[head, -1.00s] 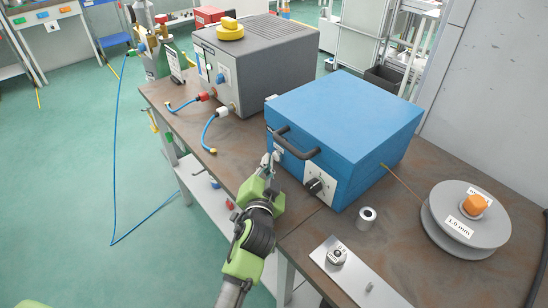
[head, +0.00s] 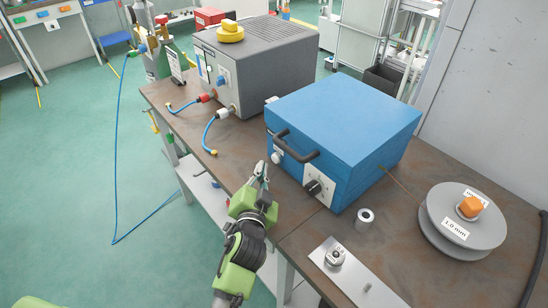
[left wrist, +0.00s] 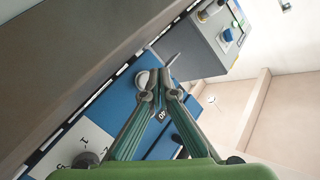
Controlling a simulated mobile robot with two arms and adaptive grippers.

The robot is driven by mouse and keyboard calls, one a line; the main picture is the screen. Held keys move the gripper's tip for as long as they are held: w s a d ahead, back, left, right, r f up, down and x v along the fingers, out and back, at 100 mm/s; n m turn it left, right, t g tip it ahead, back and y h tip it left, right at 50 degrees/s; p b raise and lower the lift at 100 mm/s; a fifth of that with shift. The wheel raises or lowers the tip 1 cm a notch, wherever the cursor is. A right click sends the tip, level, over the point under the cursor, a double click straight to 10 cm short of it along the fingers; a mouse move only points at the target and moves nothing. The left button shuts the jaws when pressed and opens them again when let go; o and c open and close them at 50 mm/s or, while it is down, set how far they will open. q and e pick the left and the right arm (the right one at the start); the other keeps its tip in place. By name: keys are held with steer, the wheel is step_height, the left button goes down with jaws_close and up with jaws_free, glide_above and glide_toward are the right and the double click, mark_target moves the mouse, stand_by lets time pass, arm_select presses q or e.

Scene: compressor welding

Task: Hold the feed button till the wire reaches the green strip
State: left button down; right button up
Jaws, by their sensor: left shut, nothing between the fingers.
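The blue wire feeder (head: 345,125) sits on the brown bench with a dark handle on its front. A round white button (head: 277,158), likely the feed button, is on its front face; it also shows in the left wrist view (left wrist: 142,79). My left gripper (head: 262,170) is shut and empty, its tips just left of the button and apart from it in the head view. In the left wrist view the gripper (left wrist: 160,84) overlaps the feeder's front near the button. Orange-brown wire (head: 400,185) runs from the spool (head: 464,222) into the feeder. I cannot make out the green strip. My right gripper is not in view.
A grey machine (head: 262,65) with hose fittings stands left of the feeder. A black dial (head: 313,187) is on the feeder's front. Open floor lies to the left.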

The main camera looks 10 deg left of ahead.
arm_select(q)
steer(key=shift+s+a+p, duration=0.2)
steer(key=shift+s+a, duration=0.15)
steer(key=shift+s, duration=0.25)
steer(key=shift+s+a+p, duration=0.15)
steer(key=shift+s+a, duration=0.15)
steer(key=shift+s, duration=0.25)
steer(key=shift+s+a+f, duration=0.1)
steer(key=shift+a, duration=0.1)
